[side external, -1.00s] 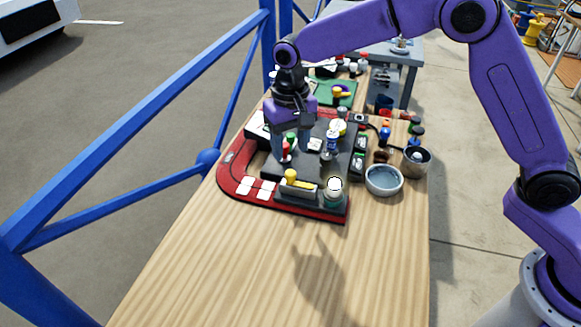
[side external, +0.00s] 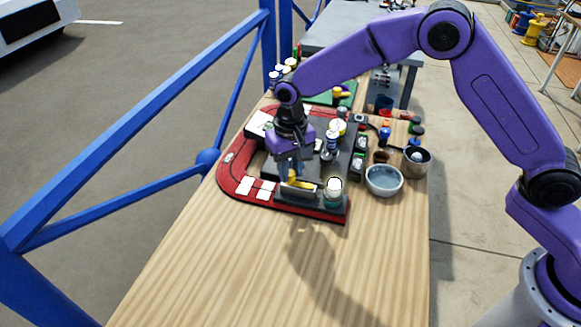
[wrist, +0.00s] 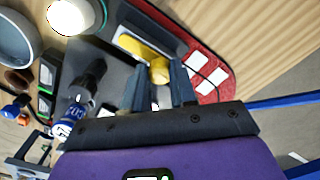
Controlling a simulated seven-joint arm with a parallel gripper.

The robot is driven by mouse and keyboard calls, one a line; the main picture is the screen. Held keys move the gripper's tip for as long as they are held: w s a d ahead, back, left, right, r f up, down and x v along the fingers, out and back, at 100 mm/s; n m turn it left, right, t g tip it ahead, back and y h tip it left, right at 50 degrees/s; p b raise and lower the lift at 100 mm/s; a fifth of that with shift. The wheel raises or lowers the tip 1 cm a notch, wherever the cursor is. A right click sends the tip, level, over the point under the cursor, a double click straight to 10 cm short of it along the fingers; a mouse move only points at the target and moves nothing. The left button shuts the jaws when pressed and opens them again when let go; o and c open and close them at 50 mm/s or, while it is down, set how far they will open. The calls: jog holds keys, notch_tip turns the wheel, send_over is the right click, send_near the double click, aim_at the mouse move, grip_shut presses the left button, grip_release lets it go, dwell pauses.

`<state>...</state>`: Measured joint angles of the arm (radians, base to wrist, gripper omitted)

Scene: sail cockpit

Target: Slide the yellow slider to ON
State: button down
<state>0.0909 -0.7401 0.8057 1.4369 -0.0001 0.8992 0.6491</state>
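The yellow slider has a rounded yellow knob (side external: 292,175) at the left end of a flat yellow strip (side external: 305,187), on a dark block near the front of the console. In the wrist view the knob (wrist: 160,71) is at the upper middle, with the strip (wrist: 137,46) running up and left from it. My gripper (side external: 287,174) is low over the knob, pointing down. In the wrist view my gripper (wrist: 160,78) is open, with the knob showing between its fingertips. I cannot tell whether a finger touches it. No ON marking is readable.
A white-topped round button (side external: 334,185) stands right of the slider. A blue-and-white cylinder (side external: 332,142) stands behind it. Bowls (side external: 384,181) sit to the right. The red console base (side external: 232,178) has white squares. The wooden table in front (side external: 230,260) is clear.

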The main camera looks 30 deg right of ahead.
aim_at(303, 184)
jog(key=shift+s+d, duration=1)
jog(key=shift+d, duration=0.05)
jog(key=c, duration=0.9)
grip_release()
notch_tip(303, 184, up, 18)
jog(key=shift+f, duration=0.25)
